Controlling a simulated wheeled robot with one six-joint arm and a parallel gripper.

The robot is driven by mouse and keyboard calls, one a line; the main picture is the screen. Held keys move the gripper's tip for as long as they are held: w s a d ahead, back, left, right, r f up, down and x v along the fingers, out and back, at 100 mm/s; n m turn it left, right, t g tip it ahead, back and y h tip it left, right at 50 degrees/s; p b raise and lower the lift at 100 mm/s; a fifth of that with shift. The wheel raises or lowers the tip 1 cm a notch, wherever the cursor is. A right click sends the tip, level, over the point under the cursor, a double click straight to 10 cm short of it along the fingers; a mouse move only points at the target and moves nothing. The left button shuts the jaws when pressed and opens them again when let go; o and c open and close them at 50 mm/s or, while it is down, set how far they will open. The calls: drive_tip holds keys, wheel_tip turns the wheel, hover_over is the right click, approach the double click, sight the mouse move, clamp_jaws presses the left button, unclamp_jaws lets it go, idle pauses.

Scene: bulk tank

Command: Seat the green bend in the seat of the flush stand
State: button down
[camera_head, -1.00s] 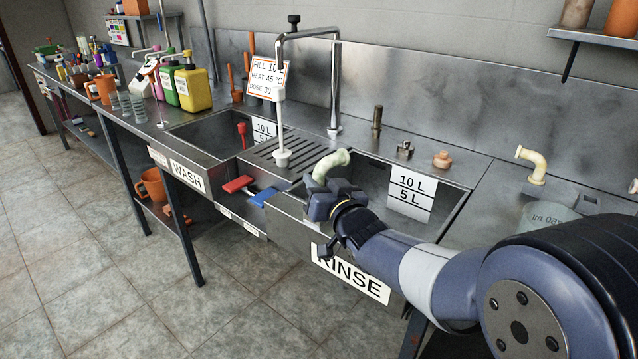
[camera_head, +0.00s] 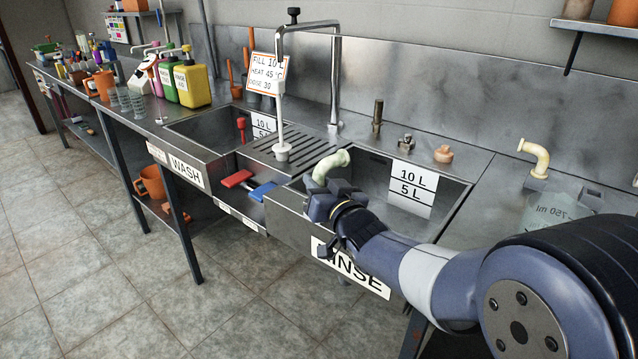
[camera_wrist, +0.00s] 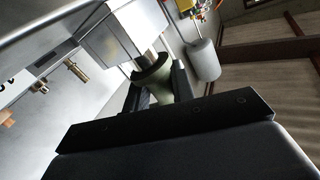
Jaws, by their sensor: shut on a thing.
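The green bend (camera_head: 330,165) is a pale green curved pipe. My gripper (camera_head: 332,190) is shut on it and holds it over the near left part of the rinse sink (camera_head: 450,205). In the wrist view the bend (camera_wrist: 153,82) sits between my two fingers (camera_wrist: 160,88), with its far end hidden. A cream bend (camera_head: 535,157) stands on a grey block (camera_head: 548,184) on the counter at right. I cannot tell which fixture is the flush stand, and I see no seat clearly.
Behind the sink stand a brass post (camera_head: 377,117), a metal fitting (camera_head: 406,144) and a copper-coloured fitting (camera_head: 443,154). A clear 750 ml vessel (camera_head: 553,212) is at right.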

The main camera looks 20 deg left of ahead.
drive_tip(key=shift+f+b, duration=0.8)
drive_tip(key=shift+f, duration=0.1)
drive_tip(key=c, duration=1.1)
unclamp_jaws()
drive_tip(key=shift+s+d, duration=0.1)
drive_tip(key=shift+s, duration=0.05)
